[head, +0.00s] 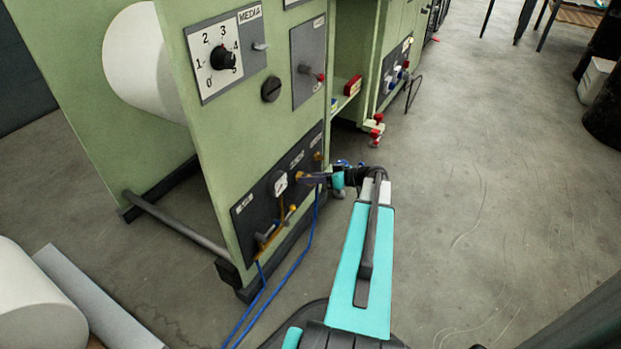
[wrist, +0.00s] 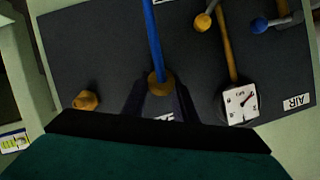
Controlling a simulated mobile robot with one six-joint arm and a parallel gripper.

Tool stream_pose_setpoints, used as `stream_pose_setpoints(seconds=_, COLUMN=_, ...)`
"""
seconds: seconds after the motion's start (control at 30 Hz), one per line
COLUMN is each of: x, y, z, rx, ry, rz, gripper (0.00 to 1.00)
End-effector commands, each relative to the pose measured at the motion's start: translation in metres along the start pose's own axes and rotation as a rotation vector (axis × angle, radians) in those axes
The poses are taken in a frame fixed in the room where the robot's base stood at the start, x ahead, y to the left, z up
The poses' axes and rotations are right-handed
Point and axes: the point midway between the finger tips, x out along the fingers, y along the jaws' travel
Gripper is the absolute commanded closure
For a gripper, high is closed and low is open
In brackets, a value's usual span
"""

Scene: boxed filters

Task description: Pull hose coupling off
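The hose coupling (wrist: 157,82) is a brass-coloured fitting on the end of a blue hose (wrist: 152,35). It sits at the dark valve panel (wrist: 75,50) in the wrist view. The two dark fingers of my gripper (wrist: 159,98) lie one on each side of the coupling. Whether they press on it or stand slightly apart cannot be told. The blue hose (head: 311,235) hangs down from there to the floor.
A white gauge (wrist: 241,104) and a yellow-brown pipe (wrist: 228,50) are right of the fingers in the wrist view. A bare brass fitting (wrist: 86,101) is to the left. The green machine (head: 225,140) stands left of my arm.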

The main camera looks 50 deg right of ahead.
Motion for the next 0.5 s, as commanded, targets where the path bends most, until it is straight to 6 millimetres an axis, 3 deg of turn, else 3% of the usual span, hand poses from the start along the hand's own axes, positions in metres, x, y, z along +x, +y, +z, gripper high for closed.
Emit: stream_pose_setpoints(seconds=0.5, x=-0.0062, y=0.0003, z=0.0025, rx=0.0, ry=0.0, rz=0.001, gripper=0.99)
